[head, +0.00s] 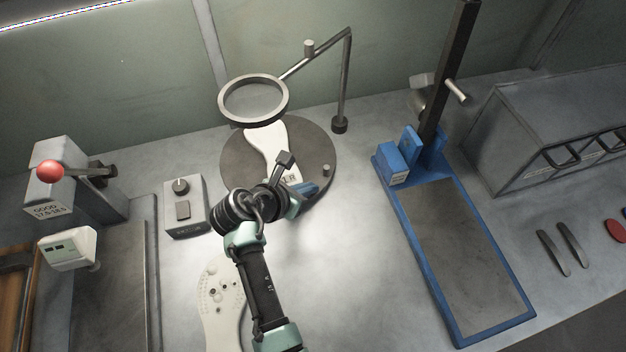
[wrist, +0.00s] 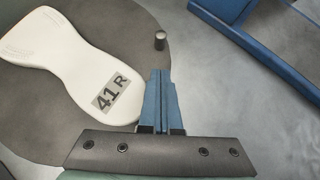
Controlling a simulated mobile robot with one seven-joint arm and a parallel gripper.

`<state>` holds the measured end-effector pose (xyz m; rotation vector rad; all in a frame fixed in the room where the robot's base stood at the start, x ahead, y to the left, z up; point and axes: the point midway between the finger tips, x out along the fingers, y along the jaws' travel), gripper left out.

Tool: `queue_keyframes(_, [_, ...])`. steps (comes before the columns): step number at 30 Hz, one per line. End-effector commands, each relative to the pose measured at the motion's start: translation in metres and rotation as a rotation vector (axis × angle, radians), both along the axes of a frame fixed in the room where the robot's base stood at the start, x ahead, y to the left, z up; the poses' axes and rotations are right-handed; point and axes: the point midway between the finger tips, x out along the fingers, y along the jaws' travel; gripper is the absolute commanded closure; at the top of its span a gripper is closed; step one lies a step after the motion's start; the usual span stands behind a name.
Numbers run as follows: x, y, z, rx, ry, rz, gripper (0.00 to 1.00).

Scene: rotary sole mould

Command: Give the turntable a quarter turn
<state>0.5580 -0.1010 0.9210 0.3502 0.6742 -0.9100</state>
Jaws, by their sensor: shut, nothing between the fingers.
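The turntable (head: 235,160) is a round dark grey disc near the back middle of the bench. A white sole-shaped piece marked 41 R (wrist: 75,60) lies on it; the sole also shows in the head view (head: 262,140). A small upright peg (head: 326,170) stands near the disc's right edge, and it also shows in the wrist view (wrist: 160,40). My gripper (wrist: 161,75) is shut and empty, its blue fingers over the disc's near right edge, short of the peg and beside the sole's labelled end. I cannot tell whether the fingers touch the disc.
A ring magnifier (head: 253,78) on a bent stand overhangs the turntable's back. A control box (head: 184,206) stands left of it, a blue-framed press (head: 388,192) to the right. A pale sole plate (head: 212,300) lies in front. Bench between disc and press is clear.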

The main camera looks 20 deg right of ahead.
Motion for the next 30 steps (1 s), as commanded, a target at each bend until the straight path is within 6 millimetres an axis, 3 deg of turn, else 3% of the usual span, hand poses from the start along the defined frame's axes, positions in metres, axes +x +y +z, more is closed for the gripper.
queue_keyframes(6, [0.010,-0.014,0.000,0.000,0.002,0.001,1.00])
queue_keyframes(30, [0.014,-0.024,0.003,0.000,0.003,0.072,1.00])
